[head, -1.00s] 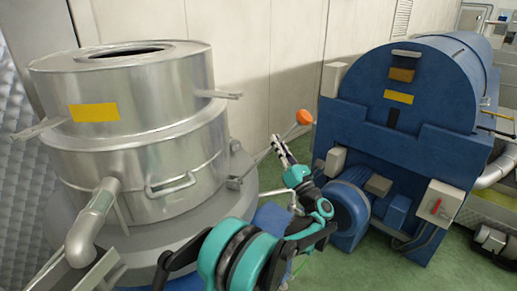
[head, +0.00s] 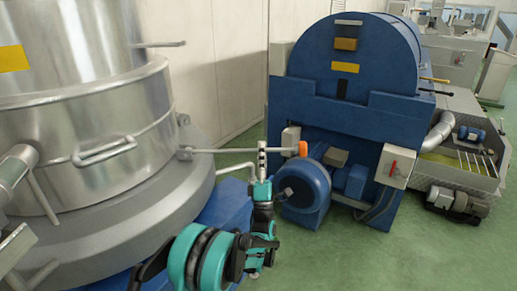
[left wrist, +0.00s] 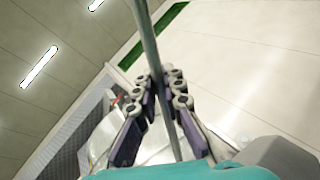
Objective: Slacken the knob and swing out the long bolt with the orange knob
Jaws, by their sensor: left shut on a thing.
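The long bolt (head: 226,150) is a thin grey rod. In the head view it lies nearly level, from a bracket (head: 185,152) on the steel vessel (head: 95,150) out to its orange knob (head: 303,148) at the right end. My left gripper (head: 262,150) is shut on the bolt, a short way inward from the knob. In the left wrist view the rod (left wrist: 152,45) runs between the left gripper's dark fingers (left wrist: 163,100); the knob is not seen there. My right gripper is not in view.
A blue machine (head: 345,125) with a round motor (head: 303,187) stands behind and right of the knob. A grey switch box (head: 396,166) is on its right side. The vessel's handle (head: 103,152) juts out at left. Green floor (head: 340,255) is clear at front right.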

